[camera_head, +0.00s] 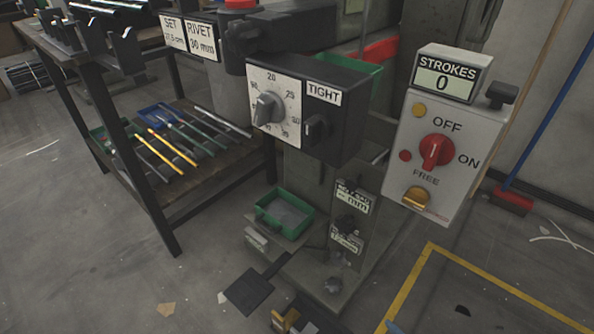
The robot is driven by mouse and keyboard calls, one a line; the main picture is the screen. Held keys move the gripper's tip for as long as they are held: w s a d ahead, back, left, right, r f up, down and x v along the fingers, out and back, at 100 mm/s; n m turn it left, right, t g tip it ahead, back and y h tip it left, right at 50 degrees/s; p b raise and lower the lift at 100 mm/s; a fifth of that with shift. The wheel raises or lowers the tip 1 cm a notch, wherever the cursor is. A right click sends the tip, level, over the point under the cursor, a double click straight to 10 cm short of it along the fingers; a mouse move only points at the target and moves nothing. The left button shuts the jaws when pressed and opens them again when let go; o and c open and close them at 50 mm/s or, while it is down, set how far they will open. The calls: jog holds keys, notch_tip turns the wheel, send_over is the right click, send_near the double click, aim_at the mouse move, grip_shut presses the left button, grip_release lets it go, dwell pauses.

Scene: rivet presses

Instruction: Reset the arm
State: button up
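My gripper and arm do not show in the head view. The rivet press (330,235) stands in the middle, with a dark dial box (349,104) on it. The box has a grey pointer knob (269,108) on a numbered plate and a small black knob beside a TIGHT label (323,92). At right a light grey control box (436,145) has a red rotary knob (436,151) marked OFF, ON and FREE. Its STROKES counter (444,76) reads 0.
A dark workbench (115,62) at left has long tools on its lower shelf. A green bin (284,213) sits low on the press, with a dark pedal (248,291) on the floor. A yellow floor line (404,290) and a red-headed broom (512,200) are at right. Front left floor is mostly clear.

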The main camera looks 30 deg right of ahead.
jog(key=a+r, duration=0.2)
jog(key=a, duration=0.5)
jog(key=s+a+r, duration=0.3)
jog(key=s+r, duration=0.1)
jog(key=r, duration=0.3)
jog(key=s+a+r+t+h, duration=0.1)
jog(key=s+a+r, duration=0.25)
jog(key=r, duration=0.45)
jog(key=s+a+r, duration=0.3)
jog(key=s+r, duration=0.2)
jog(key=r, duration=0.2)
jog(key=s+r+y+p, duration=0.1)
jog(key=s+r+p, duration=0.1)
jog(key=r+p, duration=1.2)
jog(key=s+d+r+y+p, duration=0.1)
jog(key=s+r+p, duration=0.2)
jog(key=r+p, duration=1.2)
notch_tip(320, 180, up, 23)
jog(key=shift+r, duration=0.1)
